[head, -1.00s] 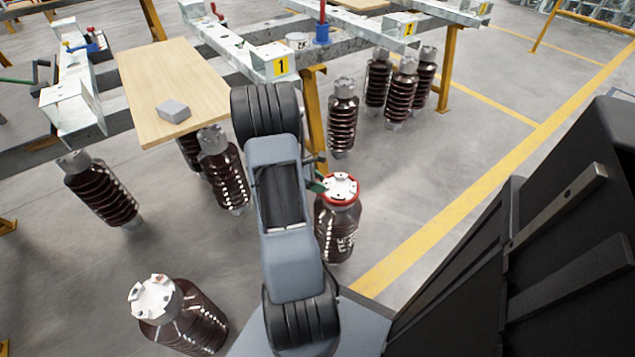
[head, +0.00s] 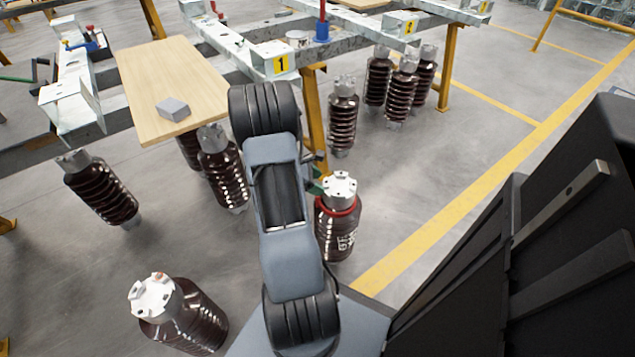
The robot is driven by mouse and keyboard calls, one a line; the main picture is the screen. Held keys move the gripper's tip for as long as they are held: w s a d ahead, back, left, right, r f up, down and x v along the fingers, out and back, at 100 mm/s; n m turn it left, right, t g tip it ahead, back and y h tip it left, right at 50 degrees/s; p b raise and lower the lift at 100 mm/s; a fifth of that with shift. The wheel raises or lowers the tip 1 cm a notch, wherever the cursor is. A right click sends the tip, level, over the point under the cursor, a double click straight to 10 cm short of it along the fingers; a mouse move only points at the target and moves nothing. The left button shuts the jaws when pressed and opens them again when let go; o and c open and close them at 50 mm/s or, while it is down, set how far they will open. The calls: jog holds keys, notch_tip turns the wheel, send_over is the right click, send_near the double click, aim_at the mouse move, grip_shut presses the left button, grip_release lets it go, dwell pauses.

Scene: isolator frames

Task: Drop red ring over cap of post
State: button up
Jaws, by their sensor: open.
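The red ring (head: 342,212) lies around the cap (head: 340,186) of the brown post (head: 333,240), low down where the silver-white cap meets the brown body. Its front arc shows; the rest is hidden behind the cap and my arm. The post stands upright on the floor, right of my arm in the head view. My gripper (head: 317,184) is mostly hidden behind my arm; a dark part and a green piece show just left of the cap. It is open, and the ring is apart from it, lower down.
Another brown post with a white cap (head: 153,297) stands at the lower left. A metal frame with a wooden board (head: 175,85) and a grey block (head: 173,109) is beyond my arm. Several brown insulators stand around the frame.

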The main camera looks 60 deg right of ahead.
jog(key=p+v, duration=0.4)
jog(key=v, duration=0.9)
jog(key=w+a+r+m+t+p, duration=0.25)
jog(key=a+r+p, duration=0.45)
jog(key=r, duration=0.4)
jog(key=w+a+r+m+t+p, duration=0.1)
jog(key=a+r+t+p, duration=0.2)
jog(key=a+r+p, duration=0.6)
jog(key=s+a+r+m+t+y+p, duration=0.1)
jog(key=s+a+r+t+y+p, duration=0.1)
jog(key=a+r+p, duration=0.3)
jog(key=s+a+r+m+t+y+p, duration=0.2)
jog(key=a+r+p, duration=0.3)
jog(key=a+r, duration=0.7)
notch_tip(320, 180, up, 3)
jog(key=shift+a+r+t+y, duration=0.25)
jog(key=shift+t+y, duration=0.35)
jog(key=shift+t, duration=0.15)
jog(key=shift+s, duration=0.1)
